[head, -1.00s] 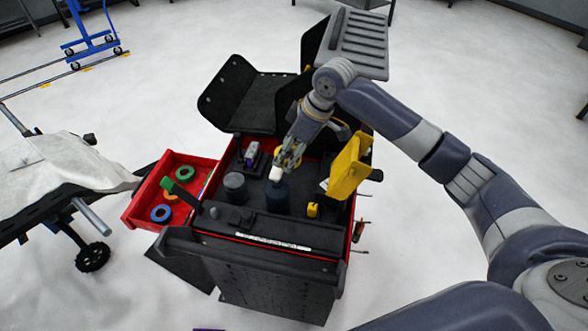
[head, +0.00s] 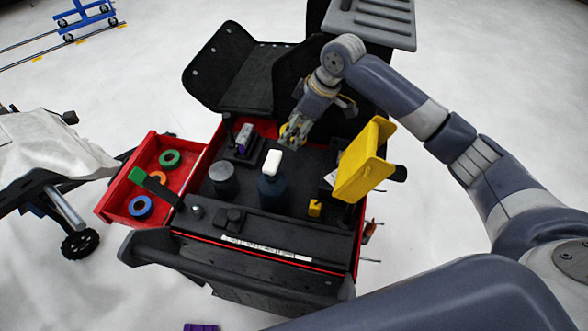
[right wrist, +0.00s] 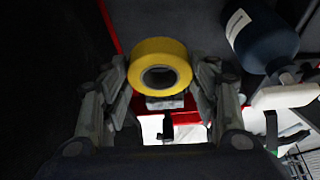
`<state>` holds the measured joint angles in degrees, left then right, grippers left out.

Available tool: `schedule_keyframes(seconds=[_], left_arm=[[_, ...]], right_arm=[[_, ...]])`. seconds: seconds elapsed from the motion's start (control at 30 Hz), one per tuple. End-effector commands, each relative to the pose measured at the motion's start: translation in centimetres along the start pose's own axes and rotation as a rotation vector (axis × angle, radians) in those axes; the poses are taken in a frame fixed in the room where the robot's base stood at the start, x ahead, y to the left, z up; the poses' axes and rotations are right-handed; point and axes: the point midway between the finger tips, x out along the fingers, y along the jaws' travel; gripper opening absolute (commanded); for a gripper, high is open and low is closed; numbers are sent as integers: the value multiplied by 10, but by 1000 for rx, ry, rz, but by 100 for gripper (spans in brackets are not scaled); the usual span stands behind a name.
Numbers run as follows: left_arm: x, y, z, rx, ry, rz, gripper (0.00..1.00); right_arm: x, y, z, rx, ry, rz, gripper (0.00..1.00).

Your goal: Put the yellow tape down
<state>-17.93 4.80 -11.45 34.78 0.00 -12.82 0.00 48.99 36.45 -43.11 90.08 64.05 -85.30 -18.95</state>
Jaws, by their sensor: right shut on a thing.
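My right gripper (head: 293,134) is over the back middle of the black tool cart top (head: 245,208). In the right wrist view, its fingers (right wrist: 160,85) are shut on the yellow tape (right wrist: 160,50), a roll whose open centre faces the camera. In the head view, only a bit of yellow shows at the fingertips; the rest of the tape is hidden. Whether the tape touches the cart top, I cannot tell. My left gripper is not in view.
A dark blue bottle (head: 272,189) with a white top stands just in front of the gripper. A grey round can (head: 223,181) is left of it, a yellow bin (head: 362,170) right. A red drawer (head: 122,207) holds green, orange and blue rolls.

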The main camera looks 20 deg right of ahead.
Motion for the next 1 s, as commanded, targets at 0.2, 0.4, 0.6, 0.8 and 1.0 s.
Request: schedule_keyframes(seconds=[0.2,0.4,0.6,0.8,1.0], left_arm=[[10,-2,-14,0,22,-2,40],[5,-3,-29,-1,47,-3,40],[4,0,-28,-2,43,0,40],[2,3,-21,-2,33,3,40],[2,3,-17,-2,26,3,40]], right_arm=[[19,0,8,2,-1,-2,32],[52,-1,22,3,-2,-2,32],[69,0,29,0,0,0,32],[93,-1,39,2,-2,-2,32],[102,0,42,0,1,2,32]])
